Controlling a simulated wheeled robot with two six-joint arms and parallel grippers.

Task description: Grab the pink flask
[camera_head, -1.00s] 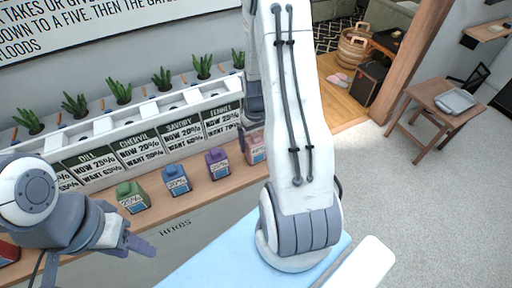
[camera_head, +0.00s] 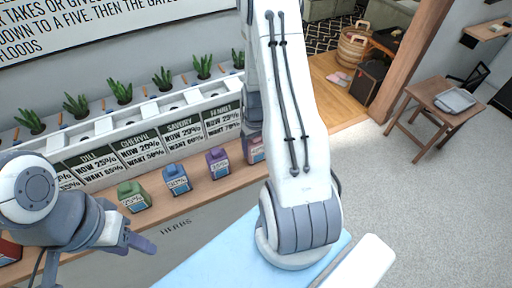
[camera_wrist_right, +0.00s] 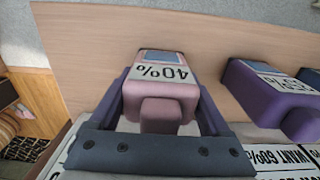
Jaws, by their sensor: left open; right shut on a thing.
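The pink flask (camera_wrist_right: 160,98), with a "40%" label, stands on the wooden shelf in the right wrist view. My right gripper (camera_wrist_right: 163,100) is shut on it, with one finger along each side. In the head view only part of the pink flask (camera_head: 256,150) shows, beside my right arm; the arm hides my right gripper's fingers there. My left gripper (camera_head: 140,243) is open and empty at the lower left, in front of the shelf.
A purple flask (camera_head: 217,163), a blue flask (camera_head: 177,180) and a green flask (camera_head: 133,196) stand in a row on the shelf (camera_head: 205,188). Price signs (camera_head: 140,148) and potted plants (camera_head: 162,79) are behind them. A small wooden table (camera_head: 440,105) stands at the right, with open floor around it.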

